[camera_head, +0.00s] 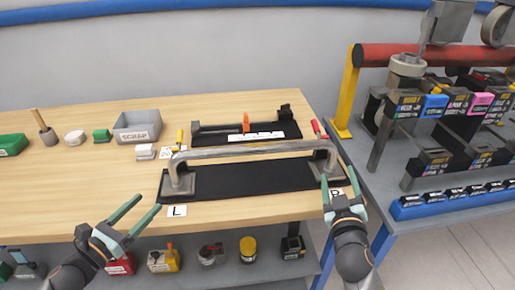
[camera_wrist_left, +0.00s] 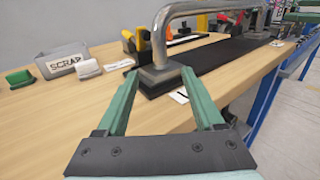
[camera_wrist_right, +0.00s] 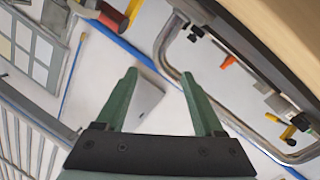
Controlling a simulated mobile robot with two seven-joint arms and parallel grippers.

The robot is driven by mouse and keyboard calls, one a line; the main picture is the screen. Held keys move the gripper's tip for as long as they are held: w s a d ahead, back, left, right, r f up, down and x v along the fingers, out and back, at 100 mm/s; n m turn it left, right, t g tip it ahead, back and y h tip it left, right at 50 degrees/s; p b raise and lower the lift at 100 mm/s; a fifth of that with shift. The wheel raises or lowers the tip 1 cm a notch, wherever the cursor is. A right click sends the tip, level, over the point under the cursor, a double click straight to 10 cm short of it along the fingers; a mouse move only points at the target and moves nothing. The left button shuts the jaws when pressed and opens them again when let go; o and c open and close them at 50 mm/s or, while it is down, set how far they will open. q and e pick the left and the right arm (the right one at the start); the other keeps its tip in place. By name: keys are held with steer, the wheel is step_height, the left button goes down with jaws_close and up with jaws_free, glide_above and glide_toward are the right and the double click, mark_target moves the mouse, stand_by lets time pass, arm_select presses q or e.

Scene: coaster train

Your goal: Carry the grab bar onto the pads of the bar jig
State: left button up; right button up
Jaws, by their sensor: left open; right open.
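The grab bar (camera_head: 250,150) is a grey metal tube with bent ends, standing over a long dark mat (camera_head: 250,178) at the table's front. Its left foot (camera_head: 178,184) and right foot (camera_head: 328,172) rest on dark pads. I cannot tell if these belong to the bar jig. My left gripper (camera_head: 150,202) is open and empty, in front and left of the left foot; in the left wrist view the bar (camera_wrist_left: 160,50) shows beyond its fingertips. My right gripper (camera_head: 340,188) is open, close in front of the right foot. The right wrist view shows the bar (camera_wrist_right: 163,40) beyond its fingers.
A dark fixture with an orange part (camera_head: 246,123) lies behind the bar. A grey scrap bin (camera_head: 137,127) and small blocks stand at left. A lower shelf holds a yellow jar (camera_head: 248,250) and others. A rack with a red roller (camera_head: 430,55) stands right.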

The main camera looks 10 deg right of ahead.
mark_target(175, 176)
arm_select(q)
steer(key=shift+w, duration=0.1)
steer(key=shift+s+r, duration=0.1)
steer(key=shift+s, duration=0.15)
steer(key=x, duration=1.2)
steer(key=shift+w+d, duration=0.15)
steer(key=shift+w, duration=0.1)
arm_select(e)
steer(key=x, duration=1.2)
steer(key=shift+w, duration=0.15)
arm_select(q)
jaws_close()
arm_select(e)
jaws_close()
steer(key=shift+d, duration=0.1)
steer(key=shift+r, duration=0.1)
